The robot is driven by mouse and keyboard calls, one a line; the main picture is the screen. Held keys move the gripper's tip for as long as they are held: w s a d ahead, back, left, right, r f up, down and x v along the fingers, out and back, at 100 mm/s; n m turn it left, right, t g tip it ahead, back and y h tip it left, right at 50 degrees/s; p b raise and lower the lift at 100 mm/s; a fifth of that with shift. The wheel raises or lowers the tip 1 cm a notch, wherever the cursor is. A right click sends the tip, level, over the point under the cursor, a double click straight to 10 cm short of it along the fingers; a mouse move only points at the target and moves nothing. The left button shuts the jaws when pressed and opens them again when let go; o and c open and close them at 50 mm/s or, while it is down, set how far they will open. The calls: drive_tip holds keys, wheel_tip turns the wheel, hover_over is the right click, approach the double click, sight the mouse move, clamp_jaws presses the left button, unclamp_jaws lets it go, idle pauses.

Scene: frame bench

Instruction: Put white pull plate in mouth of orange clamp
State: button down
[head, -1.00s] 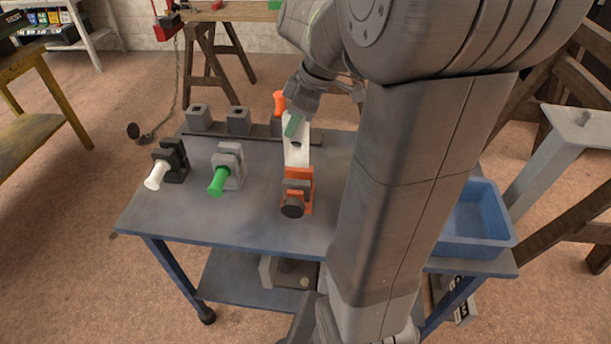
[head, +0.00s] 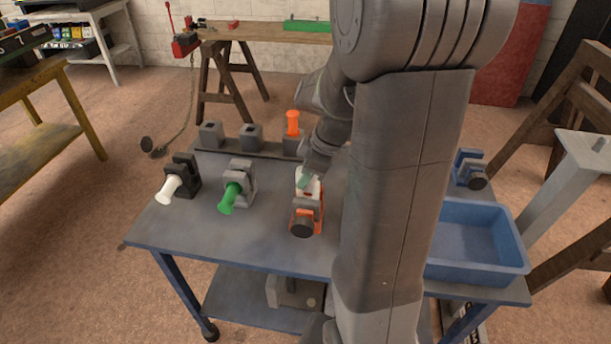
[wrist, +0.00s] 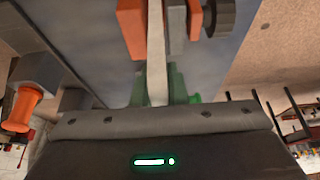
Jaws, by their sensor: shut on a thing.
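The white pull plate (head: 314,187) is held upright by my gripper (head: 305,181) above the orange clamp (head: 317,219). In the wrist view, the green fingertips (wrist: 158,88) are shut on the plate, which shows edge-on as a pale strip (wrist: 156,50). Its far end lies between the orange jaw (wrist: 131,28) and the grey jaw (wrist: 177,27) of the clamp, in line with the mouth. How deep it sits and whether it touches either jaw cannot be told. The clamp's dark knob (head: 301,226) faces the front; the plate's lower part is hidden in the head view.
A black clamp with a white handle (head: 170,188) and a grey clamp with a green handle (head: 231,195) stand to the left. Grey blocks stand behind, one with an orange handle (head: 292,122). A blue clamp (head: 469,167) and blue bin (head: 478,250) are right.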

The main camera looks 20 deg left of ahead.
drive_tip(key=shift+f, duration=0.1)
drive_tip(key=c, duration=1.9)
unclamp_jaws()
drive_tip(key=shift+f, duration=0.1)
drive_tip(key=o, duration=0.4)
drive_tip(key=shift+o, duration=0.2)
drive_tip(key=shift+r, duration=0.35)
drive_tip(key=v, duration=1.1)
drive_tip(key=shift+r, duration=0.35)
drive_tip(key=shift+d, duration=0.15)
